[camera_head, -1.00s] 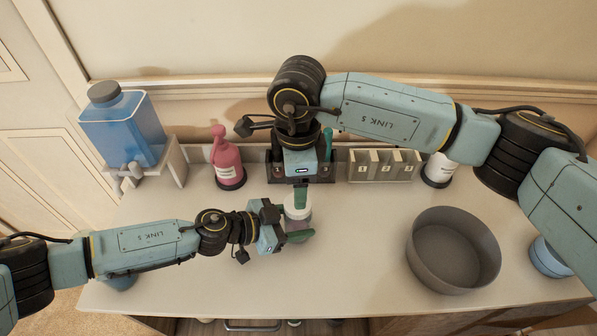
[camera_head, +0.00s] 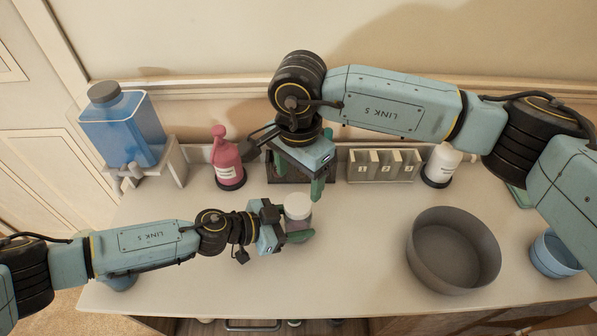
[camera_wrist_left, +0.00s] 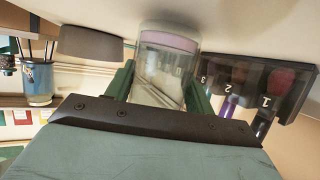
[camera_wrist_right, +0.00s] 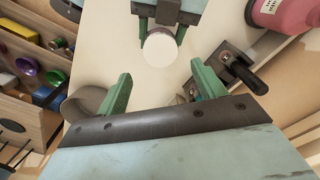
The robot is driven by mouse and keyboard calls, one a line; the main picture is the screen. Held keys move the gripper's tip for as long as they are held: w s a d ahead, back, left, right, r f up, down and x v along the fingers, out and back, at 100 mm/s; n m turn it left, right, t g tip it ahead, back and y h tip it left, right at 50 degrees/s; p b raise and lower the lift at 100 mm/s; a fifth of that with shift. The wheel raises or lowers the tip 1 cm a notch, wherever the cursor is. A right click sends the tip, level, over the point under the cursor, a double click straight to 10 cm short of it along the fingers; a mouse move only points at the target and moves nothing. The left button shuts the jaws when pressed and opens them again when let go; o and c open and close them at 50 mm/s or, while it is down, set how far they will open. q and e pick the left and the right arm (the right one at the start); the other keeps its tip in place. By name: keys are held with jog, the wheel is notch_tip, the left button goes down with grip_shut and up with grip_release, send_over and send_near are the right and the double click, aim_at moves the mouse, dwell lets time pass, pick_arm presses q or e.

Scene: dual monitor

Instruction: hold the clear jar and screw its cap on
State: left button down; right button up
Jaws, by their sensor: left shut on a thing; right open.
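The clear jar (camera_head: 297,224) stands upright over the counter, held between the fingers of my left gripper (camera_head: 287,222). In the left wrist view the jar (camera_wrist_left: 167,65) is between both green fingers and shows a pinkish band. A round white cap (camera_head: 298,204) sits on the jar's top; whether it is fully seated cannot be told. The right wrist view shows the cap (camera_wrist_right: 161,48) from above. My right gripper (camera_wrist_right: 163,87) is open and empty, apart from the cap, which lies ahead between its fingers. In the head view the right gripper (camera_head: 299,178) is behind the jar.
A dark numbered rack (camera_wrist_left: 255,92) stands behind the jar, partly hidden by my right gripper. A pink bottle (camera_head: 227,162), a blue-filled container (camera_head: 125,130) and a beige numbered rack (camera_head: 383,164) line the back. A grey bowl (camera_head: 452,250) sits right. The front middle counter is clear.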

aim_at(298, 204)
notch_tip(298, 204, down, 8)
jog(key=shift+r, duration=0.15)
dwell(0.4)
jog(key=c, duration=1)
jog(key=m, duration=0.8)
jog(key=o, duration=1.1)
